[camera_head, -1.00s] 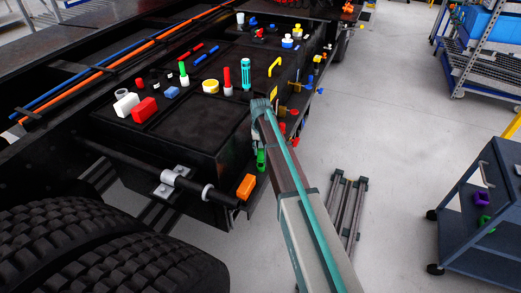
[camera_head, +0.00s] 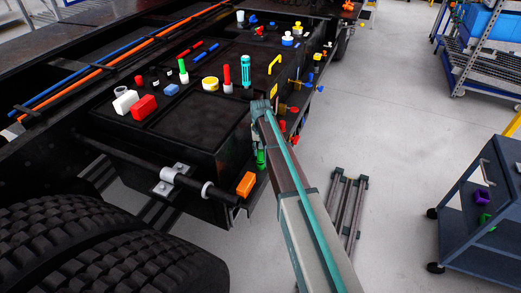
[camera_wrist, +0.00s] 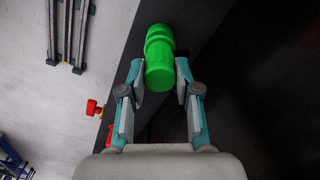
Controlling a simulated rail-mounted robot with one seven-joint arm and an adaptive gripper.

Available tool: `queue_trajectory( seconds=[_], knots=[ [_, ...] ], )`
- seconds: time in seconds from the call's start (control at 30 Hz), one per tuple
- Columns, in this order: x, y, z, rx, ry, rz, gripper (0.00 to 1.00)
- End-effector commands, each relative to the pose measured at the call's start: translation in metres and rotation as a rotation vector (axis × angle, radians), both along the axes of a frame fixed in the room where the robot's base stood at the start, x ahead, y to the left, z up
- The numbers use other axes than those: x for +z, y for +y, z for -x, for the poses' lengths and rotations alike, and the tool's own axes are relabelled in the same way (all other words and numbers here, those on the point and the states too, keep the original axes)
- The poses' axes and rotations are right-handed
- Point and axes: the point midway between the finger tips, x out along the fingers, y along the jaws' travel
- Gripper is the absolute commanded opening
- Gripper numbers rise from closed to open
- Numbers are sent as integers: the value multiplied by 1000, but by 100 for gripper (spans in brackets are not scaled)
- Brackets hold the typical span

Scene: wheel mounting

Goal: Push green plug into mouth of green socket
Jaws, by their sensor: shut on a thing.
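In the wrist view my gripper (camera_wrist: 160,70) is shut with its two fingers on either side of the green plug (camera_wrist: 161,77), the near rounded end of a green body. Beyond the fingertips, the same green colour continues in a notched collar and a wider part that looks like the green socket (camera_wrist: 158,38). The two look lined up and touching; I cannot tell how deep the plug sits. In the head view a small green piece (camera_head: 261,158) shows beside my arm at the side of the black box. My gripper is not clearly visible there.
The black box (camera_head: 200,130) carries several coloured parts on top. An orange block (camera_head: 246,184) sits at its near corner, and red fittings line its right side. A tyre (camera_head: 100,250) is at lower left.

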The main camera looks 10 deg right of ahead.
Motion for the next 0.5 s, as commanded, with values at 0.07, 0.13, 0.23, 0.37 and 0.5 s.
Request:
queue_trajectory(
  seconds=[0.07,0.13,0.23,0.37,0.5],
  knots=[
    [-3,0,0,0,0,0,0],
    [-5,0,0,0,0,0,0],
    [-7,0,0,0,0,0,0],
    [-11,0,0,0,0,0,0],
    [-15,0,0,0,-1,0,0]
  ],
)
